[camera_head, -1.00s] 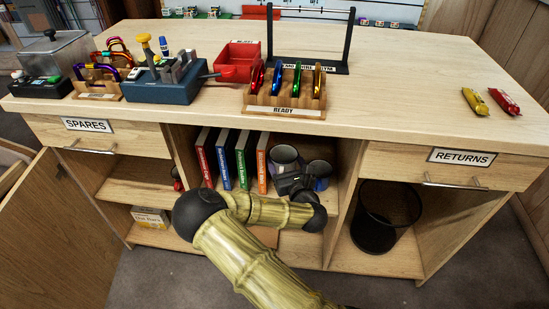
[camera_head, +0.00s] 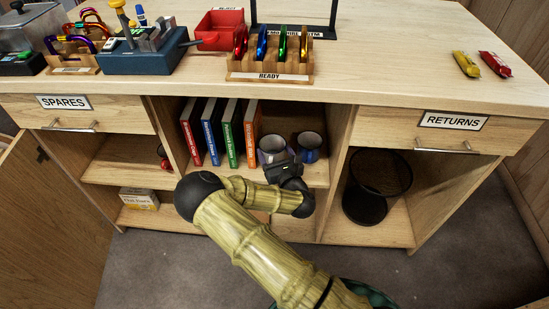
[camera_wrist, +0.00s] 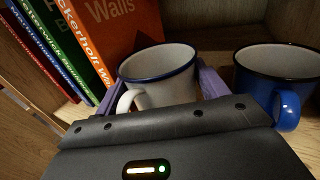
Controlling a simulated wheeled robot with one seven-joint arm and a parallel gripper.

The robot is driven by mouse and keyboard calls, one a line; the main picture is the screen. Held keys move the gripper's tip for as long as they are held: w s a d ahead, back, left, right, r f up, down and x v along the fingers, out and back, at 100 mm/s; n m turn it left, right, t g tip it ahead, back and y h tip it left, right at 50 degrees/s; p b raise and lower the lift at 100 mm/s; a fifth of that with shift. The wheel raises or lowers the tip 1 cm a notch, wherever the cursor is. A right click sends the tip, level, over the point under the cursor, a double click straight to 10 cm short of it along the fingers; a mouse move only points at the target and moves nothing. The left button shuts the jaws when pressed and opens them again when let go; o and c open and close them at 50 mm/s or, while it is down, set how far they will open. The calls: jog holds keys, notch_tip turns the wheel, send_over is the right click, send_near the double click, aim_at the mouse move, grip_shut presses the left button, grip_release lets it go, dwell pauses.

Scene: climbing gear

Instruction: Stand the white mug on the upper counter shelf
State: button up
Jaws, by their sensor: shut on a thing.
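The white mug (camera_head: 271,151), with a dark blue rim, is upright in the counter's middle bay, right of the books. My gripper (camera_head: 283,168) reaches in from the front. In the wrist view the white mug (camera_wrist: 158,77) sits between my purple fingers (camera_wrist: 160,88), which are shut on it, its handle toward the camera at left. The upper counter shelf (camera_head: 318,174) is under this area. The mug's base is hidden, so I cannot tell whether it touches the shelf.
A blue mug (camera_head: 309,147) stands close on the right, its handle (camera_wrist: 287,110) toward the camera. Several upright books (camera_head: 229,134) stand on the left. A divider (camera_head: 337,165) bounds the bay on the right. A mesh bin (camera_head: 376,188) stands in the right bay.

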jog(key=shift+f, duration=1.15)
jog(key=shift+f+b, duration=0.15)
jog(key=shift+b, duration=0.15)
jog(key=o, duration=0.7)
jog(key=shift+o, duration=0.2)
jog(key=shift+r, duration=0.2)
jog(key=p+v, duration=0.2)
jog(key=v, duration=1)
